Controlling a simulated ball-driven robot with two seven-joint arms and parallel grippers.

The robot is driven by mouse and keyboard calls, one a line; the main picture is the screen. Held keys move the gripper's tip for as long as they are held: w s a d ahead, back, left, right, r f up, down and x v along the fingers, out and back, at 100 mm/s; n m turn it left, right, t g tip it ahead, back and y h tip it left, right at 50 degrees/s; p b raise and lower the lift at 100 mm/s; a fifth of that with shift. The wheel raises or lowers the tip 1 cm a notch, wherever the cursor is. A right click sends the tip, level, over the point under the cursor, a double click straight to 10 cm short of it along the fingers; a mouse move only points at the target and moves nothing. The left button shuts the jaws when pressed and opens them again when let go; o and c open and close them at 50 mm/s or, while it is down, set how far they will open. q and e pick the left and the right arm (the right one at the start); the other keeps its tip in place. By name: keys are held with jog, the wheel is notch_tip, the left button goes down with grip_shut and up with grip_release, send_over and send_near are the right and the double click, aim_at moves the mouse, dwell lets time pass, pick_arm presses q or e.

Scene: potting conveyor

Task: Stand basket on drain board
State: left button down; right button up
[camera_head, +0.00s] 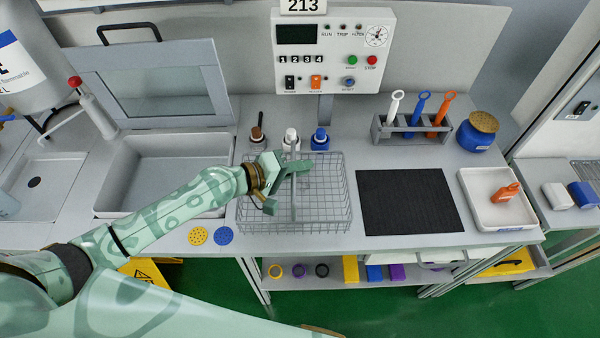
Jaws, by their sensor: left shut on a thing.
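The wire basket (325,208) is a grey mesh box with an upright handle, left of the dark board on the counter. My left gripper (287,182) reaches in from the left and is shut on the basket's handle. I cannot tell whether the basket's bottom touches the counter. A flat black board (408,201), which looks like the drain board, lies bare just right of the basket, apart from it. The gripper hides part of the basket's left side. My right gripper is not in view.
A white tray (480,208) with an orange bottle (506,192) is right of the board. A tool rack (410,130) and blue jar (478,132) stand behind. Small bottles (291,139) stand close behind the basket. An open-lidded basin (160,175) is at left.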

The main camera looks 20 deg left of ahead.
pick_arm(q)
jog(key=shift+f, duration=0.5)
jog(key=c, duration=1.5)
grip_release()
jog(key=shift+f, duration=0.1)
jog(key=b+v, duration=0.2)
jog(key=v, duration=1)
